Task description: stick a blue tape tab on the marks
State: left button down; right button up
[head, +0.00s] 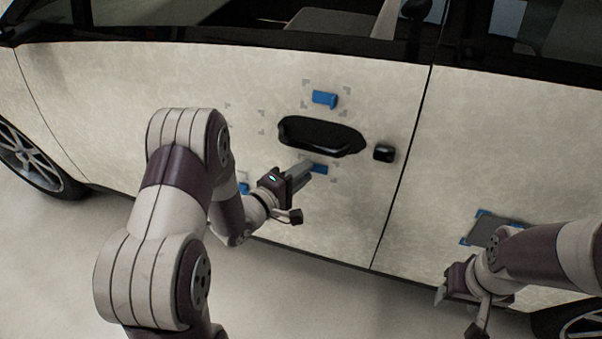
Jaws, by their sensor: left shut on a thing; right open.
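My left gripper (312,167) is at the car door just below the black door handle (320,137). Another blue tab (324,98) sits within corner marks (336,84) above the handle. A third bit of blue (244,188) shows lower left, partly hidden by my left arm. My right gripper (441,294) is open at the lower right, low beside the rear door.
A dark grey panel with blue corners (484,231) is on the rear door, partly covered by my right arm. A small black block (384,153) sits right of the handle. Wheels show at both sides. The pale floor (310,295) between my arms is clear.

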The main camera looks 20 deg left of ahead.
pick_arm(q)
jog(key=c, duration=0.9)
grip_release()
jog(key=shift+w, duration=0.1)
jog(key=p+v, duration=0.2)
jog(key=v, duration=1)
jog(key=shift+s+a, duration=0.1)
jog(key=shift+s, duration=0.3)
